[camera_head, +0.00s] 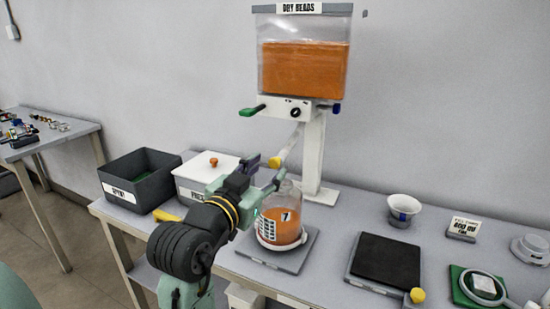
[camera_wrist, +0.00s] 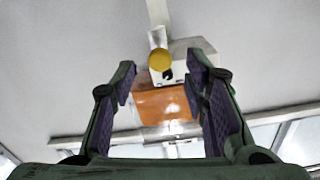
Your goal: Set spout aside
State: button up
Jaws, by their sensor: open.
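The spout (camera_head: 289,148) is a white tube with a yellow end, slanting down to the left from the white dispenser head in the head view. In the wrist view its yellow end (camera_wrist: 160,59) faces the camera and shows between my two fingers. My gripper (camera_head: 266,170) is open, with its fingers pointing up toward the spout's yellow end. I cannot tell whether a finger touches it. The bead dispenser (camera_head: 304,70) holds orange beads in a clear hopper labelled "DRY BEADS". A clear jar (camera_head: 281,222) with orange contents stands below the spout, partly hidden by my arm.
A dark open bin (camera_head: 131,188) and a white lidded box (camera_head: 197,193) stand left of my gripper. The jar stands on a grey plate (camera_head: 297,258). A black pad (camera_head: 386,260), a white cup (camera_head: 404,209) and a label card (camera_head: 463,229) are at right.

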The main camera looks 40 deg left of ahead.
aim_at(273, 164)
jog(key=shift+p+x, duration=0.35)
jog(key=shift+x, duration=1.7)
jog(key=shift+c, duration=0.2)
grip_shut()
